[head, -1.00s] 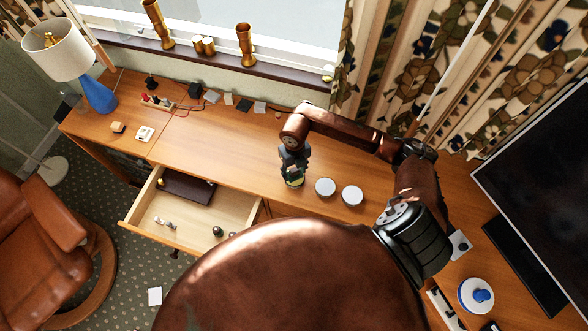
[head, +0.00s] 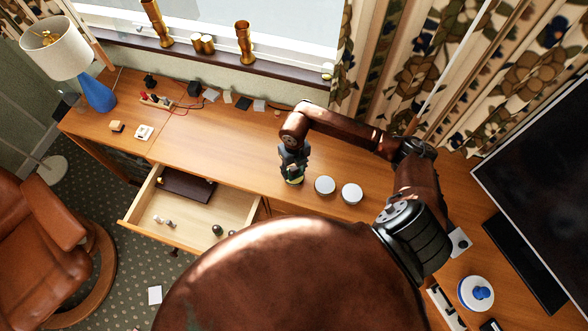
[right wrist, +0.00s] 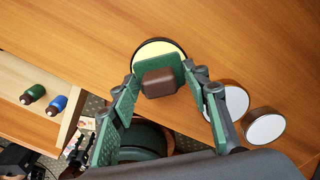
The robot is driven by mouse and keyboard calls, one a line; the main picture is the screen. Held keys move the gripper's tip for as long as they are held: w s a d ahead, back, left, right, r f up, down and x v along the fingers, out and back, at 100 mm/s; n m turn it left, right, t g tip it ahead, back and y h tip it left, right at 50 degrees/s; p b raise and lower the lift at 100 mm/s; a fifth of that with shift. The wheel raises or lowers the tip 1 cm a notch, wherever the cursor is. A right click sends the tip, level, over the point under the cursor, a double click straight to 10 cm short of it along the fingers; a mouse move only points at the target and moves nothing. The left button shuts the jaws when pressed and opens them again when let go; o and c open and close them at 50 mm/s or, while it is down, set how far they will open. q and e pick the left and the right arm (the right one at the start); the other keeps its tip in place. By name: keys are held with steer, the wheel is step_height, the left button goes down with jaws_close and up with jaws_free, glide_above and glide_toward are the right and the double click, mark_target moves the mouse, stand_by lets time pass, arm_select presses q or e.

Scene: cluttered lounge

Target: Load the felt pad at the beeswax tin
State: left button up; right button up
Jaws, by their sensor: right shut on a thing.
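My right gripper (head: 293,160) is over the desk, pointing down, shut on the felt pad. In the right wrist view the gripper (right wrist: 163,80) holds the felt pad (right wrist: 159,83), a brown block with a green plate, between its fingers. The beeswax tin (right wrist: 150,45), round with a dark rim and a pale yellow face, lies directly beneath the pad, partly hidden by it. I cannot tell whether the pad touches the wax. In the head view a bit of the tin (head: 295,182) shows below the gripper. My left gripper is not in view.
Two round tins with pale tops, one nearer (head: 325,185) and one farther right (head: 352,194), stand beside the beeswax tin. An open drawer (head: 200,235) with small bottles juts out at the left. A monitor (head: 545,180) stands at the right. The desk behind the gripper is clear.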

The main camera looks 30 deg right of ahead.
steer(key=shift+f, duration=0.45)
stand_by(1.1)
steer(key=shift+r+p, duration=2.1)
steer(key=shift+r, duration=1.45)
steer(key=shift+w+a+r+n, duration=0.2)
steer(key=shift+r+n, duration=0.1)
steer(key=shift+n, duration=0.2)
step_height(320, 180, up, 4)
steer(key=a+n, duration=0.2)
steer(key=n, duration=0.6)
step_height(320, 180, up, 11)
steer(key=n+b, duration=0.2)
steer(key=n, duration=2.6)
glide_above(293, 168)
steer(key=s+a, duration=0.2)
steer(key=a, duration=0.4)
steer(key=shift+s, duration=0.2)
